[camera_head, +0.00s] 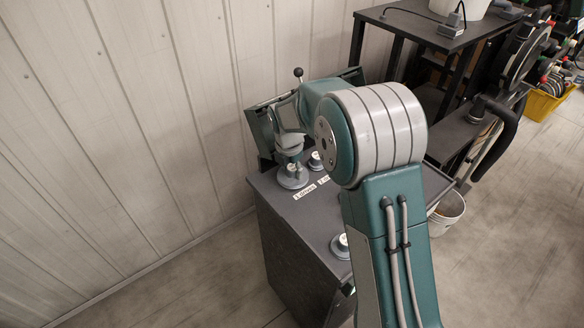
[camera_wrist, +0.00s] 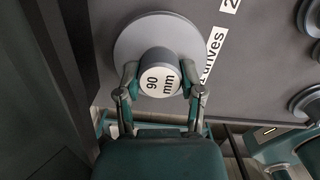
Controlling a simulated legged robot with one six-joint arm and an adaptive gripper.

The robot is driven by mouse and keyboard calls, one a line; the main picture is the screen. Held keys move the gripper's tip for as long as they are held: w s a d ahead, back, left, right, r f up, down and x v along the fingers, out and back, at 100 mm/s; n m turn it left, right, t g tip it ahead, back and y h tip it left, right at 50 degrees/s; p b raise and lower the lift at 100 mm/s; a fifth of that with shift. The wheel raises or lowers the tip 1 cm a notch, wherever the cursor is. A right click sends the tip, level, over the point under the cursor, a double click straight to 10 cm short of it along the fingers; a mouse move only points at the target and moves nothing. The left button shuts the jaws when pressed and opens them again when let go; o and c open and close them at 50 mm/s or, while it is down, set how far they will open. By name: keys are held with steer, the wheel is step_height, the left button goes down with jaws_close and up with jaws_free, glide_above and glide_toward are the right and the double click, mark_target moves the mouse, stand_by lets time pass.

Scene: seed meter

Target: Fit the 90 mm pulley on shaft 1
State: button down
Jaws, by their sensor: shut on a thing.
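The 90 mm pulley is a grey disc with a round hub marked "90 mm" (camera_wrist: 160,80) in the wrist view. My gripper (camera_wrist: 162,88) is shut on the hub, one finger on each side. In the head view my gripper (camera_head: 290,151) points down over the dark cabinet top, with the pulley (camera_head: 291,178) below it at the far left part. The disc lies close to the top; I cannot tell whether it touches it. Shaft 1 is not clearly visible.
More grey discs with pale hubs stand on the dark top (camera_head: 290,215), one beside the gripper (camera_head: 316,161) and one nearer the front (camera_head: 341,244). White labels (camera_head: 304,192) lie by the pulley. A panelled wall (camera_head: 130,120) is behind, a dark table (camera_head: 425,22) at right.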

steer(key=shift+f, duration=0.2)
steer(key=shift+c, duration=0.7)
jaws_free()
step_height(320, 180, up, 12)
steer(key=a, duration=0.1)
steer(key=shift+s+f, duration=0.15)
steer(key=shift+s, duration=0.3)
